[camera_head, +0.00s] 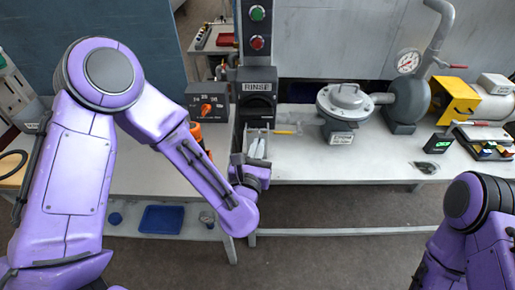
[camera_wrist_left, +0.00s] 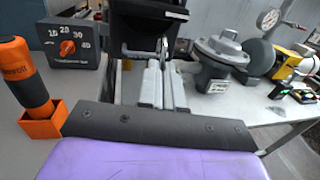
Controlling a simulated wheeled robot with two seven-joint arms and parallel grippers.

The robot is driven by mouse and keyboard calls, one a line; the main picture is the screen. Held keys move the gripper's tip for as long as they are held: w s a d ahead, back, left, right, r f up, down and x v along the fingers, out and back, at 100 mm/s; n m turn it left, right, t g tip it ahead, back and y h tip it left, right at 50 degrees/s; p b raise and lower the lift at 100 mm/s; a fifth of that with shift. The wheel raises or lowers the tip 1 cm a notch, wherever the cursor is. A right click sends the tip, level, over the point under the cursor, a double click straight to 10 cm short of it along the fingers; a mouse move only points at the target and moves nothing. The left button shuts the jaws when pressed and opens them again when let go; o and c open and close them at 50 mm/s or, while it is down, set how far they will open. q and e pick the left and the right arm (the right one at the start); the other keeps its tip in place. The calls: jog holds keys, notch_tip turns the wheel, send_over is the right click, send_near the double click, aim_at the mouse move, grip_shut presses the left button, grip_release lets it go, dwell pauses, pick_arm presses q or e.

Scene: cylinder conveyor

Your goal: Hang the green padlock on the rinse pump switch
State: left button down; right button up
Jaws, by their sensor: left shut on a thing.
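The rinse pump switch is a black box labelled RINSE (camera_head: 257,87) on the grey post, in the upper middle of the head view. Its dark body also shows at the top of the left wrist view (camera_wrist_left: 140,37). My left gripper (camera_head: 257,141) is just below and in front of this box, its grey fingers (camera_wrist_left: 160,75) pointing at it. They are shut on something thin. A slim metal loop shows at the fingertips, like a padlock's shackle. No green body can be made out; the fingers hide it. Contact with the switch cannot be told. My right gripper is out of view.
A timer box with an orange knob (camera_head: 207,108) stands left of the switch, with an orange-handled tool (camera_wrist_left: 25,75) in a holder near my left wrist. A grey round valve (camera_head: 344,102) stands to the right. A yellow-handled tool (camera_head: 285,132) lies close beside the gripper.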

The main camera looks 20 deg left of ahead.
pick_arm(q)
jog(key=shift+w, duration=0.15)
dwell(0.3)
jog(key=shift+w+a, duration=0.3)
jog(key=shift+w, duration=0.65)
jog(key=shift+w+a, duration=0.3)
jog(key=shift+w, duration=0.6)
jog(key=shift+b, duration=0.3)
jog(key=shift+f, duration=0.1)
jog(key=shift+f+b, duration=1.4)
jog(key=shift+b, duration=0.05)
jog(key=c, duration=1.2)
grip_release()
jog(key=shift+r, duration=0.1)
